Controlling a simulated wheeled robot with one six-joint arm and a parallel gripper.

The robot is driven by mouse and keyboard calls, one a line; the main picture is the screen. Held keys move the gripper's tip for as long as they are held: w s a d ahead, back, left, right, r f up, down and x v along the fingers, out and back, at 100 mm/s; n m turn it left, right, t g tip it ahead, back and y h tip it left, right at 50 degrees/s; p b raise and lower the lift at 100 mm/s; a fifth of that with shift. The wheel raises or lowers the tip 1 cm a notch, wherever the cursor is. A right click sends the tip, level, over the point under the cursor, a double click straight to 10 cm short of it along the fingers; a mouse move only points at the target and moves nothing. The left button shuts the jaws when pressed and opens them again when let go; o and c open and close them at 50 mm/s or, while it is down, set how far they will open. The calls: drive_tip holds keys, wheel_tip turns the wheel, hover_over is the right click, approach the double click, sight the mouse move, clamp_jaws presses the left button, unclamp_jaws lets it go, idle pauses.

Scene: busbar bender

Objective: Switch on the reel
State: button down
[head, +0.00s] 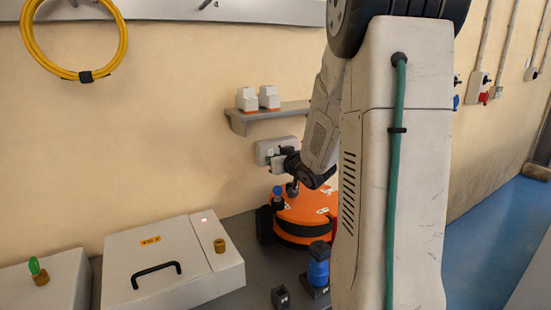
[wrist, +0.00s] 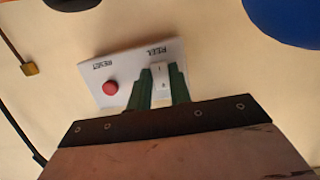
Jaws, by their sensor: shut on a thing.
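A pale control panel (wrist: 125,72) on the wall carries a white rocker switch (wrist: 160,77) under the label REEL, and a red button (wrist: 110,88) under RESET; it appears upside down in the wrist view. My gripper (wrist: 161,72) has its green fingers on either side of the rocker switch, shut on it. In the head view the panel (head: 267,149) is on the wall below a shelf, and my gripper (head: 273,163) is at it. The switch's position cannot be read. An orange reel (head: 306,209) stands on the bench below.
A grey shelf (head: 262,115) with white-and-orange items is above the panel. A white box (head: 170,262) with a black handle and a lit red spot stands left on the bench. A blue-topped item (head: 318,266) stands in front of the reel. A yellow cable coil (head: 37,60) hangs upper left.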

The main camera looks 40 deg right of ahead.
drive_tip(key=shift+f+t, duration=0.3)
drive_tip(key=shift+t, duration=0.5)
drive_tip(key=c, duration=1.3)
unclamp_jaws()
drive_tip(key=v, duration=0.7)
drive_tip(key=shift+s+a, duration=0.2)
drive_tip(key=shift+s, duration=0.15)
drive_tip(key=shift+h, duration=0.3)
